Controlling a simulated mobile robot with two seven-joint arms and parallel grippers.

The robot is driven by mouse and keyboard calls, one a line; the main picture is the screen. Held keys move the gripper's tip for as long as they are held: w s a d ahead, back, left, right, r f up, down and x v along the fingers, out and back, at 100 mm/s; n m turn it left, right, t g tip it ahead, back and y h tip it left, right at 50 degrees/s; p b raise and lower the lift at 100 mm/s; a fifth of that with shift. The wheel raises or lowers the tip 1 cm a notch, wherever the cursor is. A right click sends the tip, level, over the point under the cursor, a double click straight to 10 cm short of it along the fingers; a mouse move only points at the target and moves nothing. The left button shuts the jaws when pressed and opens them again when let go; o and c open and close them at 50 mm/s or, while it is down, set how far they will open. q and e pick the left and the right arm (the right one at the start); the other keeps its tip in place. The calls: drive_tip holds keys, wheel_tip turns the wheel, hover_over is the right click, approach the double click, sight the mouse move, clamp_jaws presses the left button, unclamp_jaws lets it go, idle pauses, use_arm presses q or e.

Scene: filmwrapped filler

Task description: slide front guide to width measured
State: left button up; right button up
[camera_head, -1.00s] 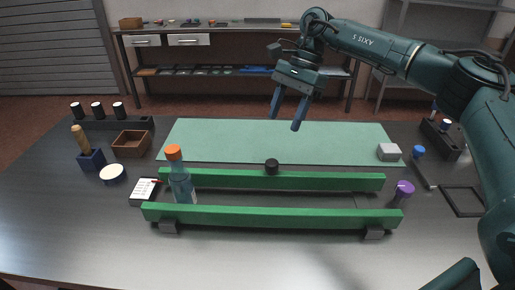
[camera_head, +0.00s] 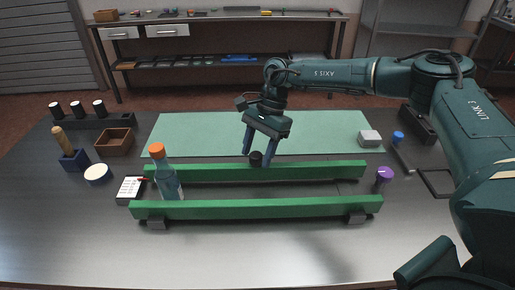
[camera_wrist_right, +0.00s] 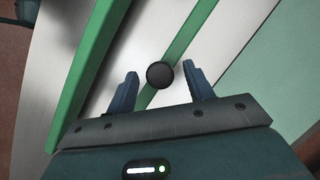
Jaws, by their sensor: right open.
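Two green guide rails lie parallel across the table: the near rail (camera_head: 260,208) on grey feet, and the far rail (camera_head: 310,171) with a black knob (camera_head: 256,159) on top. My right gripper (camera_head: 259,149) is open, its fingers down on either side of the knob. In the right wrist view the knob (camera_wrist_right: 159,75) sits between the open fingertips (camera_wrist_right: 164,84), with a visible gap to each. A clear bottle with an orange cap (camera_head: 165,175) stands between the rails at the left. My left gripper is not in view.
A white notepad (camera_head: 130,188) lies left of the bottle. A purple-capped item (camera_head: 383,178) stands by the rails' right end. A grey block (camera_head: 369,138) sits at the right of the green mat (camera_head: 200,135). The table front is clear.

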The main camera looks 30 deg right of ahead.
drive_tip(key=shift+f, duration=0.1)
drive_tip(key=shift+c, duration=0.5)
clamp_jaws()
